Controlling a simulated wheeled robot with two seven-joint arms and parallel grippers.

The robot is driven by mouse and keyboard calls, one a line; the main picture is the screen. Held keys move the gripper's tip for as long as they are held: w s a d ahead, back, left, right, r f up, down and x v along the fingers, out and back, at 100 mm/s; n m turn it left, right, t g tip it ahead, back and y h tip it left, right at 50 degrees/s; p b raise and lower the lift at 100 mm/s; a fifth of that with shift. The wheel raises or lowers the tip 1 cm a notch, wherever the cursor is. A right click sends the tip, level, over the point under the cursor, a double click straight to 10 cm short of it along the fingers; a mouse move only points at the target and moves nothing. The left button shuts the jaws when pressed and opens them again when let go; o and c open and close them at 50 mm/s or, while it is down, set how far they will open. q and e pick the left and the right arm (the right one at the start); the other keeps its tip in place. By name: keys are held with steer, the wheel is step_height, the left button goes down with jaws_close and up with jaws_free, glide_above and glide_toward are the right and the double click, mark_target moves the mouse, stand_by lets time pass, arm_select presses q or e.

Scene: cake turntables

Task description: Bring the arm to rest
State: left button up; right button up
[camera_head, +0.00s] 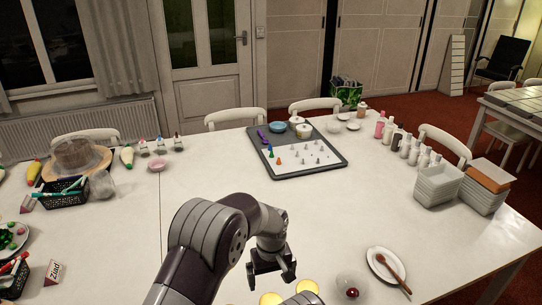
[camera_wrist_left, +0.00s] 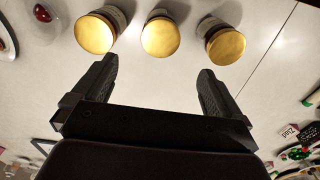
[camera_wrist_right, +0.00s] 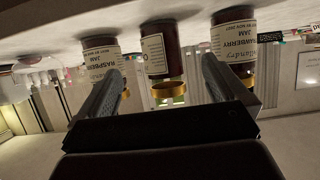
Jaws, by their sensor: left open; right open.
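My left gripper (camera_head: 272,277) is open above the white table, close to the gold jar lids at the bottom edge of the head view. In the left wrist view my left gripper (camera_wrist_left: 157,70) has its fingers wide apart with nothing between them. Three jam jars (camera_wrist_left: 162,37) with gold lids stand in a row beyond the fingertips. My right gripper (camera_wrist_right: 163,68) is open in the right wrist view and out of the head view. The labelled jars, including raspberry jam (camera_wrist_right: 101,57) and strawberry jam (camera_wrist_right: 234,43), appear upside down beyond its fingers; I see no grip on them.
A plate with a wooden spoon (camera_head: 385,262) and a small glass bowl (camera_head: 350,285) lie right of the jars. A grey tray (camera_head: 330,158) is farther back. Stacked white dishes (camera_head: 437,187) stand at right. A black basket (camera_head: 62,193) stands at left. The table's middle is mostly clear.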

steer(key=s+d+f+g+h, duration=0.3)
steer(key=s+d+f+g, duration=0.1)
steer(key=s+g, duration=0.45)
arm_select(q)
steer(key=s+a+r+m, duration=0.1)
steer(key=s+a+r, duration=0.2)
steer(key=s+a, duration=0.3)
steer(key=s+a+r+m+t, duration=0.1)
steer(key=s+a+r, duration=0.2)
steer(key=s+a, duration=0.3)
steer(key=s+a+r+m, duration=0.1)
steer(key=s+a+r, duration=0.3)
steer(key=s, duration=0.5)
steer(key=shift+s+a, duration=0.2)
steer(key=shift+a, duration=0.95)
arm_select(e)
steer(key=d+r+m+g, duration=0.1)
steer(key=d+r, duration=0.2)
steer(key=r, duration=0.7)
steer(key=s+d+r+m, duration=0.1)
steer(key=d+r, duration=0.3)
steer(key=r, duration=0.6)
steer(key=d+r+m+g+h, duration=0.1)
steer(key=d+r, duration=0.2)
steer(key=r, duration=0.8)
steer(key=shift+s+d+g, duration=0.3)
steer(key=shift+s+g, duration=0.05)
